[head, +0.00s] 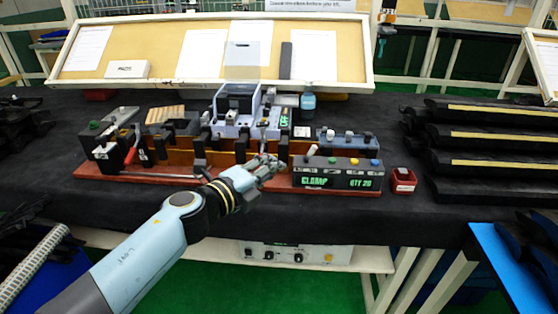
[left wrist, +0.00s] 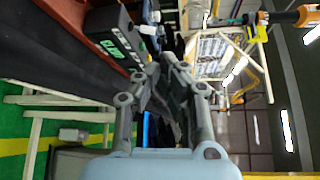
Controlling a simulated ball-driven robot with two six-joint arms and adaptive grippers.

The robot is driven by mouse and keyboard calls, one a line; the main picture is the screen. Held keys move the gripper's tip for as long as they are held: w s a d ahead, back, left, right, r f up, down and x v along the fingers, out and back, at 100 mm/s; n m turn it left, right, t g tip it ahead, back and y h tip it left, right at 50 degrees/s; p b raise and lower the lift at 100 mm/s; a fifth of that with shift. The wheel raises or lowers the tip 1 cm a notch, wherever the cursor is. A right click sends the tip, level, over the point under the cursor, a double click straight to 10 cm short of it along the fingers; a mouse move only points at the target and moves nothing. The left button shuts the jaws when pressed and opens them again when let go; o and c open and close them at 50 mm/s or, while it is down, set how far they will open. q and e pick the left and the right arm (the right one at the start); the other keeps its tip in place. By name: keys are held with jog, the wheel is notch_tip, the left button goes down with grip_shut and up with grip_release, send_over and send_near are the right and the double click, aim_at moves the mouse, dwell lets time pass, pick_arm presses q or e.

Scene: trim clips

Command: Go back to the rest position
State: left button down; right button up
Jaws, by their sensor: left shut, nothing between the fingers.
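My left gripper (head: 270,164) is shut and empty. In the head view it hangs over the front of the red-brown fixture base, just left of the black box marked with green lettering (head: 338,175). In the left wrist view the shut fingers (left wrist: 163,75) fill the middle, with the lettered black box (left wrist: 112,35) to their upper left. The long fixture (head: 130,174) with its upright black clips lies behind and left of the gripper. Part of it is hidden by my left arm and gripper. My right gripper does not show in either view.
A pale blue device (head: 236,103) stands behind the fixture. A small red box (head: 403,180) sits right of the lettered box. Stacked black trim parts (head: 490,150) lie at the right. A board with papers (head: 340,50) stands at the back. Black cloth (head: 420,215) is bare at the front right.

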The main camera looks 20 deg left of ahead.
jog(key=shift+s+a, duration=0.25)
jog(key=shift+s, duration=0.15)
